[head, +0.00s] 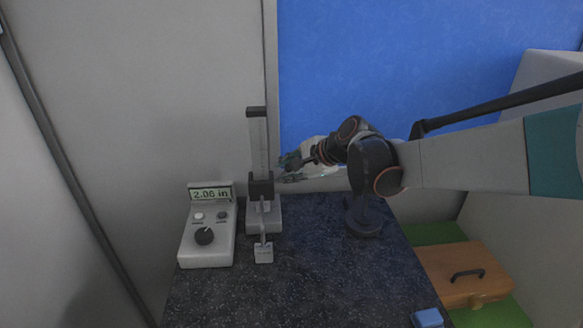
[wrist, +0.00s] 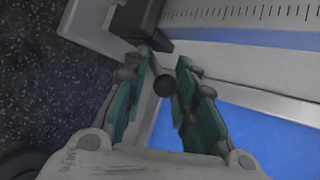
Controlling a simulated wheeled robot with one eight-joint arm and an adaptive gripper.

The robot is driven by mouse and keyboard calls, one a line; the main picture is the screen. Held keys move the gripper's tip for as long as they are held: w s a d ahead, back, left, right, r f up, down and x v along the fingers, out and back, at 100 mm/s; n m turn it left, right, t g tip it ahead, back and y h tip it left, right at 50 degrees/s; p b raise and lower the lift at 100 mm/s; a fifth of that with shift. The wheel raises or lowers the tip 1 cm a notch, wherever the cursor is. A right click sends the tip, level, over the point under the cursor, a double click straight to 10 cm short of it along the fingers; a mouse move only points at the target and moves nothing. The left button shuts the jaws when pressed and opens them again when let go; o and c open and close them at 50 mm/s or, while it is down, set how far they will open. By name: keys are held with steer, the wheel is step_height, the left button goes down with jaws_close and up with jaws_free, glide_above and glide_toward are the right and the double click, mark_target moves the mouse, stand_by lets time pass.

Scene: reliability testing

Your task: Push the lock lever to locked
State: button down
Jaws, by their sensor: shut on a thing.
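A height gauge with a grey scaled column (head: 258,145) stands upright on the table. Its dark slider (head: 261,187) sits low on the column and also shows at the top of the wrist view (wrist: 133,18). My gripper (head: 281,170) reaches in from the right, beside the slider. In the wrist view a dark round knob (wrist: 163,84), which looks like the end of the lock lever, lies between my green-padded fingers. The fingers are shut on it. The lever's lock position cannot be read, and most of its shaft is hidden.
A grey readout box (head: 207,250) showing 2.06 in stands left of the gauge. A small light block (head: 263,254) is in front. A dark round stand (head: 364,222) is on the right of the speckled table (head: 310,285). A wooden case (head: 465,280) lies lower right.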

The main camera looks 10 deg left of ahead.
steer(key=shift+w+a+r, duration=0.1)
steer(key=shift+a+r, duration=0.05)
stand_by(0.4)
steer(key=c, duration=1.6)
jaws_free()
steer(key=shift+c, duration=0.2)
steer(key=shift+o, duration=1)
steer(key=shift+w+a, duration=0.2)
steer(key=shift+s+d, duration=0.15)
steer(key=shift+s, duration=0.05)
steer(key=v, duration=1.1)
steer(key=shift+s+r, duration=0.25)
steer(key=shift+r, duration=0.05)
steer(key=shift+d, duration=0.1)
